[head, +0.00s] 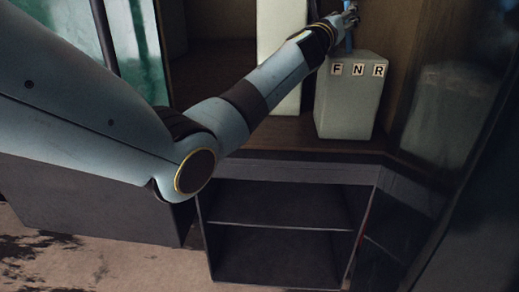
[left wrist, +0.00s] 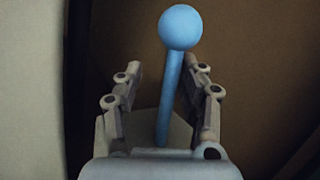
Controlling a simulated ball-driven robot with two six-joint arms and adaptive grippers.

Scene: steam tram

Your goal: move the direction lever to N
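The direction lever is a blue rod (left wrist: 168,100) with a round blue knob (left wrist: 181,27), rising from a pale box (head: 346,108). The box top carries the letter tiles F (head: 337,69), N (head: 358,69) and R (head: 378,70). In the head view a short part of the lever (head: 348,42) shows behind the F and N tiles; its exact setting is hard to tell. My left gripper (head: 349,18) is at the lever's upper part. In the left wrist view its fingers (left wrist: 162,72) are apart on either side of the rod, which is closer to the right finger. My right gripper is not visible.
A tall pale block (head: 281,50) stands left of the lever box on the wooden surface. Below is an open dark shelf unit (head: 280,222). A dark wall panel (head: 450,110) is close on the right.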

